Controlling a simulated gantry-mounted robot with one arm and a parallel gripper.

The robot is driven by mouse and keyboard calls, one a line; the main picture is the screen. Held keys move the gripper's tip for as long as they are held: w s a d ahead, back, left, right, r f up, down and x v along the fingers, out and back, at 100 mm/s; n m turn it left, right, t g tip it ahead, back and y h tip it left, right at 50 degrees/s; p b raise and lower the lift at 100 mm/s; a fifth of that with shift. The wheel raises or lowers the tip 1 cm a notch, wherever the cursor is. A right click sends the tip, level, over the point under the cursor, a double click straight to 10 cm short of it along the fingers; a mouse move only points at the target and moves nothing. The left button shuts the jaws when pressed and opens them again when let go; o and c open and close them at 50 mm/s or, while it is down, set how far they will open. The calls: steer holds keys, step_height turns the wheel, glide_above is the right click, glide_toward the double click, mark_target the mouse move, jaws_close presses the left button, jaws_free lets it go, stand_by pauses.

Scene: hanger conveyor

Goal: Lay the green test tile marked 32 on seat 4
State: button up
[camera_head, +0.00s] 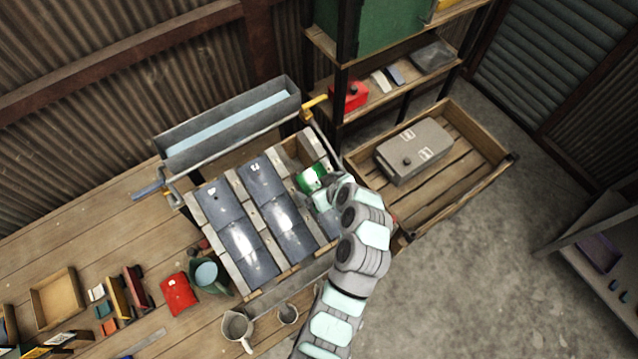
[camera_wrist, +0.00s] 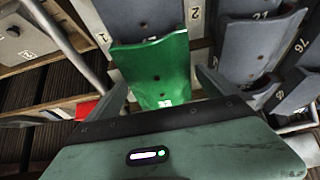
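The green tile (camera_head: 311,178) is at the upper end of the rightmost column of the sloped tile rack (camera_head: 262,214). My gripper (camera_head: 325,183) is right at the tile. In the wrist view the green tile (camera_wrist: 158,68) lies between my gripper's two fingers (camera_wrist: 160,80), one along each side edge. Whether they press on it is unclear. A blue-grey tile (camera_wrist: 145,18) adjoins its far end. I cannot make out which seat is 4.
Blue-grey tiles (camera_head: 222,205) fill the columns to the left. A grey trough (camera_head: 228,122) runs behind the rack. A crate (camera_head: 478,168) with a grey case (camera_head: 413,151) stands to the right. A green pot (camera_head: 210,277), a red item (camera_head: 179,293) and a jug (camera_head: 237,328) stand in front.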

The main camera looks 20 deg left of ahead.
steer(key=shift+r, duration=0.1)
steer(key=v, duration=1)
steer(key=shift+d+r+b, duration=0.15)
steer(key=shift+r+b, duration=0.15)
steer(key=shift+b, duration=0.15)
steer(key=shift+s, duration=0.15)
